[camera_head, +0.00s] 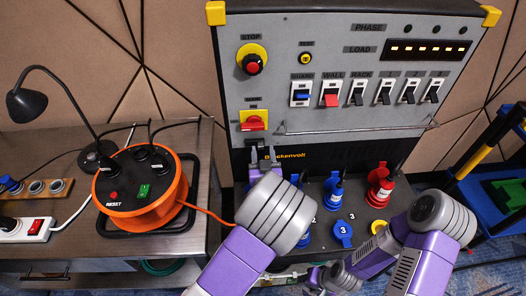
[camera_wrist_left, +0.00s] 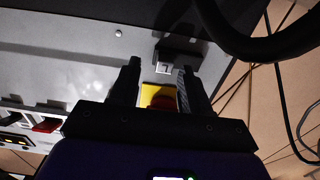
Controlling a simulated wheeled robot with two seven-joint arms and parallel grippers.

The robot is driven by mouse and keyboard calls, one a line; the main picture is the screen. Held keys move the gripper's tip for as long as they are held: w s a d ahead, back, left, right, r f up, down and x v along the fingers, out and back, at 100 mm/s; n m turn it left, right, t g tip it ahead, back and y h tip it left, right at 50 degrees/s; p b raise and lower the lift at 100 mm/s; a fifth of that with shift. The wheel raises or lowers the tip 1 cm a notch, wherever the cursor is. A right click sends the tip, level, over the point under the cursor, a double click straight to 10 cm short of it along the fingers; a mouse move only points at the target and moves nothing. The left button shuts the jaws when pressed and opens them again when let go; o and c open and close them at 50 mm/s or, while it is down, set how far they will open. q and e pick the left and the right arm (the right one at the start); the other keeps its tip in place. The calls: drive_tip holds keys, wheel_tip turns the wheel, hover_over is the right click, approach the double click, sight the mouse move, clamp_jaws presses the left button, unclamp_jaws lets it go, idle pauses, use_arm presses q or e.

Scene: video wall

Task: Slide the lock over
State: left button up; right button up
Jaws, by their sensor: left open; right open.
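The red main switch (camera_head: 253,122) sits on a yellow plate at the left of the grey panel. It also shows between my fingers in the left wrist view (camera_wrist_left: 162,97). A small dark block with a light mark (camera_wrist_left: 166,68) is just beyond it in the wrist view; it may be the lock, but I cannot tell for sure. My left gripper (camera_head: 262,158) is open just below the switch, its fingers (camera_wrist_left: 159,68) on either side of the switch in the wrist view. Contact cannot be told. My right gripper (camera_head: 316,280) is low at the bottom, its jaws hard to make out.
A metal bar (camera_head: 350,130) crosses the panel under a row of switches. Blue (camera_head: 334,193) and red (camera_head: 380,188) plugs stand on the lower ledge. An orange cable reel (camera_head: 143,190) and a black lamp (camera_head: 28,105) are on the left table.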

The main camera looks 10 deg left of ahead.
use_arm(q)
drive_tip(key=v, duration=0.7)
drive_tip(key=shift+p, duration=0.45)
